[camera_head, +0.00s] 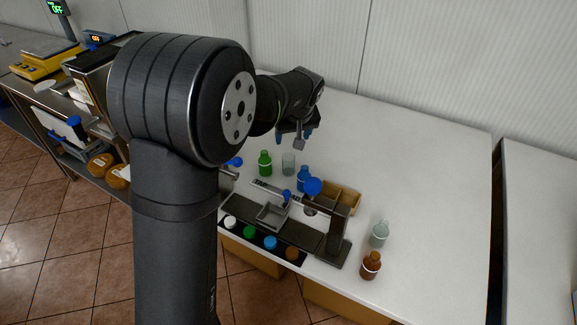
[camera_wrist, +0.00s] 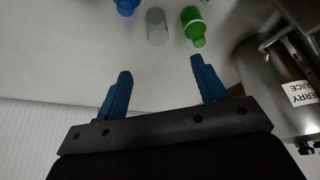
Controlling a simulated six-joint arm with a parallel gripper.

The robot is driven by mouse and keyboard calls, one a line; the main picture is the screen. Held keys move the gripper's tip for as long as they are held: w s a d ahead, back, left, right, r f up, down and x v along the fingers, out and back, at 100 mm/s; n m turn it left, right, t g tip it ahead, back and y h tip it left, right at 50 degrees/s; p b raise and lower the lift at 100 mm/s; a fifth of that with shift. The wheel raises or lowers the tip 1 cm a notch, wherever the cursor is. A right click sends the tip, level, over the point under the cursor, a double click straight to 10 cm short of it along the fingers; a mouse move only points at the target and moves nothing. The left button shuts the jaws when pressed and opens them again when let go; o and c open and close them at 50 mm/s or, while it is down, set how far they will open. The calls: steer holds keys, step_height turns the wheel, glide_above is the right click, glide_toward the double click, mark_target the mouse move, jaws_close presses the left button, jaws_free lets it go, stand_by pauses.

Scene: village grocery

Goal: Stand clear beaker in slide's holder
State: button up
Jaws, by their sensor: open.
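A clear beaker (camera_head: 288,163) stands upright on the white counter between a green bottle (camera_head: 265,165) and a blue bottle (camera_head: 303,181). In the wrist view the beaker (camera_wrist: 156,26) is beyond the fingertips, beside the green bottle (camera_wrist: 193,28). A slide mechanism with a grey, square, open-topped holder (camera_head: 272,215) sits at the front of the counter; the holder looks empty. My gripper (camera_head: 294,138) is above and behind the bottles. Its blue fingers (camera_wrist: 160,66) are open and empty, apart from the beaker.
A second clear vessel (camera_head: 379,233) and a brown bottle (camera_head: 370,266) stand at the right. A steel container (camera_wrist: 275,85) is close at the wrist view's right. The counter's back right is free.

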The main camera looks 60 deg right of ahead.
glide_toward(289, 164)
step_height(289, 164, down, 4)
steer(key=w+d, duration=0.3)
steer(key=shift+s+x, duration=0.2)
steer(key=shift+x, duration=1.3)
steer(key=shift+s+x, duration=0.2)
steer(key=shift+x, duration=1.35)
steer(key=shift+c, duration=0.4)
steer(key=c, duration=1)
steer(key=shift+c, duration=0.2)
